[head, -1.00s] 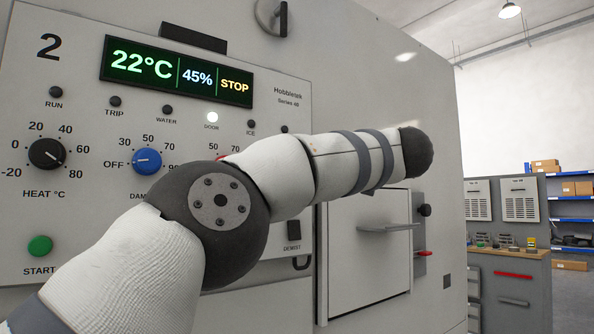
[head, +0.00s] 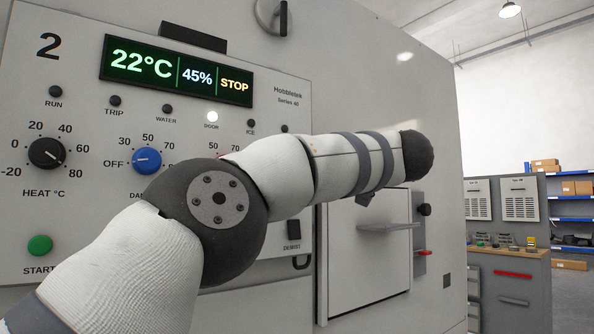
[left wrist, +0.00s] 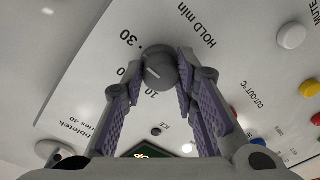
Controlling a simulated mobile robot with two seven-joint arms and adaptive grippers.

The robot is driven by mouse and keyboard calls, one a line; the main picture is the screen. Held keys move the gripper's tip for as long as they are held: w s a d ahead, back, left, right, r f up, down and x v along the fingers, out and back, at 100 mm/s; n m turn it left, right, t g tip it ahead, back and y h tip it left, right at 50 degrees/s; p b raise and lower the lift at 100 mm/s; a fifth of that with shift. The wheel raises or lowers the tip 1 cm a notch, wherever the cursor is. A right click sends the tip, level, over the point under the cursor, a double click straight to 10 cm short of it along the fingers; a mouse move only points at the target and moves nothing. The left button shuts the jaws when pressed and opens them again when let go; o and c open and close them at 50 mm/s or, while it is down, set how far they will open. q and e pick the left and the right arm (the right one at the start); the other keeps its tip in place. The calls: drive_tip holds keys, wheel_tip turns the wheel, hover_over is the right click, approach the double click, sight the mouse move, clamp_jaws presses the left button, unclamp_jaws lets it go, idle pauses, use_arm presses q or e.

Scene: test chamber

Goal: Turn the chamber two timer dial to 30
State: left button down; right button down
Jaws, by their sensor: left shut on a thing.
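The timer dial (left wrist: 161,68) is a dark grey round knob under the label "HOLD min" in the left wrist view. Its short white pointer line lies on the side facing the printed numbers, between the 30 and 10 marks; I cannot tell its exact reading. My left gripper (left wrist: 169,66) is shut on the dial, with a purple-padded finger on each side. In the head view my left arm covers the dial and the gripper. Chamber two's panel (head: 75,215) carries a large "2". Its display (head: 177,72) reads 22°C, 45%, STOP. My right gripper is not in view.
The heat dial (head: 47,153), a blue dial (head: 147,160) and the green start button (head: 40,245) are left of my arm. A shelf-like handle (head: 388,227) juts out on the right.

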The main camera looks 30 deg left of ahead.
use_arm(q)
drive_tip(key=shift+f, duration=0.1)
drive_tip(key=c, duration=1.2)
unclamp_jaws()
drive_tip(key=shift+c, duration=0.2)
drive_tip(key=v, duration=1.2)
